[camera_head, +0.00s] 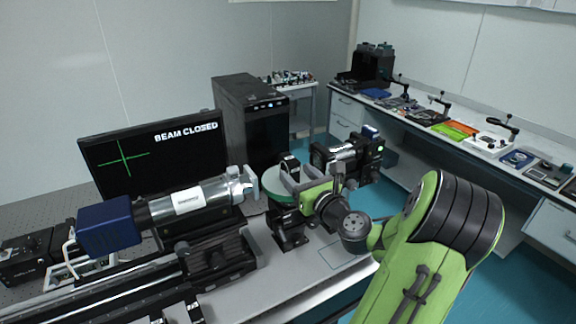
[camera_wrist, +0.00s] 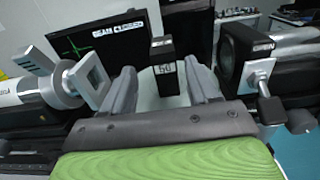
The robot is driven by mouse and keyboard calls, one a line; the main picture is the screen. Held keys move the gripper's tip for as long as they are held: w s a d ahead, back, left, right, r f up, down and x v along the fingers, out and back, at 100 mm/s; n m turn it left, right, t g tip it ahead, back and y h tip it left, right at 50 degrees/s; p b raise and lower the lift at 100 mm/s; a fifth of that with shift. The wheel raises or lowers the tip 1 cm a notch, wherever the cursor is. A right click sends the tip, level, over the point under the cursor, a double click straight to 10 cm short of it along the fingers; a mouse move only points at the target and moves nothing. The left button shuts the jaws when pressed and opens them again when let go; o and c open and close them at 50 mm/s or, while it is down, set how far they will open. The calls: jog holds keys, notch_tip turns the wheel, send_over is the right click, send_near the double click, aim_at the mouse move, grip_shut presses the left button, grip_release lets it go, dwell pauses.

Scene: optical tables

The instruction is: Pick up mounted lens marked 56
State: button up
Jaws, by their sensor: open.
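A black upright mount with a small white label (camera_wrist: 166,70) stands ahead of my gripper in the wrist view. The label's digits are blurred and look like 50 or 56. In the head view a dark mount with a pale label (camera_head: 290,165) stands near my gripper's end, beside a round green-edged part. My gripper (camera_wrist: 160,82) is open, with one finger on each side of the black mount in the wrist picture. I cannot tell how far the mount is beyond the fingertips. No contact shows.
A silver cylinder (camera_head: 190,199) on a rail assembly stands left, and a black optical unit (camera_head: 345,155) stands right, both close to my gripper. A monitor (camera_head: 150,155) reads "BEAM CLOSED". A black tower (camera_head: 252,120) stands behind. A side bench (camera_head: 465,143) holds several devices.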

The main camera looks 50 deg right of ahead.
aim_at(289, 163)
jog(key=x, duration=0.6)
jog(key=shift+d+r+p, duration=0.1)
jog(key=shift+d+p, duration=0.15)
jog(key=shift+p, duration=0.1)
jog(key=shift+s, duration=0.2)
jog(key=shift+c, duration=1)
grip_shut()
